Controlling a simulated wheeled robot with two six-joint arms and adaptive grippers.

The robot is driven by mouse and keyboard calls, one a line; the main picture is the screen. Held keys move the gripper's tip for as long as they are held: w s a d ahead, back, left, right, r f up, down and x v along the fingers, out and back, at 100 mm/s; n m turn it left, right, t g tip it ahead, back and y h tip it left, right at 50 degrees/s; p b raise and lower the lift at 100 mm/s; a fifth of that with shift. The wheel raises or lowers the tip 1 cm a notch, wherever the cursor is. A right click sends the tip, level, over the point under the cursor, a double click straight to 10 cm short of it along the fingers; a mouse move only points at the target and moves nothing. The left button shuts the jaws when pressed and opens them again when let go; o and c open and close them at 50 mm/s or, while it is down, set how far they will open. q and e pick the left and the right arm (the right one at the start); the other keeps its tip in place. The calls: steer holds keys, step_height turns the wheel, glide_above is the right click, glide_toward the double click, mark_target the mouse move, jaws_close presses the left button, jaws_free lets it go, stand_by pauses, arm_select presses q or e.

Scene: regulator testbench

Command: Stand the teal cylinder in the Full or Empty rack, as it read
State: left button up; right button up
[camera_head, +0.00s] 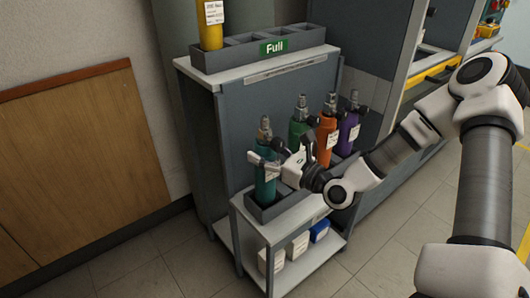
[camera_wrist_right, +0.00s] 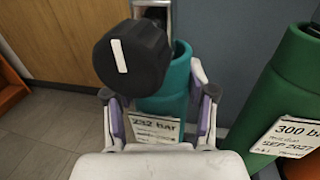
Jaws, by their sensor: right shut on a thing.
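The teal cylinder (camera_head: 265,188) stands upright at the left end of the lower grey holder (camera_head: 262,214), its lower end hidden behind the holder's front wall. In the right wrist view the teal cylinder (camera_wrist_right: 173,88) shows a black knob with a white mark and a tag reading 232 bar. My right gripper (camera_head: 264,164) is shut on its body, with one finger on each side in the wrist view (camera_wrist_right: 160,108). The Full rack (camera_head: 232,58), with a green sign, sits on top of the grey cabinet. No Empty rack is recognisable. My left gripper is not in view.
Green (camera_head: 298,127), orange (camera_head: 325,137) and purple (camera_head: 347,131) cylinders stand close to the right of the teal one. A yellow cylinder (camera_head: 210,28) fills the Full rack's left slot; slots to its right look empty. Small boxes (camera_head: 297,246) lie on the lower shelf.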

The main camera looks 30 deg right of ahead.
mark_target(268, 121)
steer(key=shift+f, duration=0.2)
steer(key=o, duration=1.5)
steer(key=shift+f+b, duration=0.1)
steer(key=shift+b, duration=0.2)
step_height(268, 121, up, 10)
steer(key=shift+r, duration=0.1)
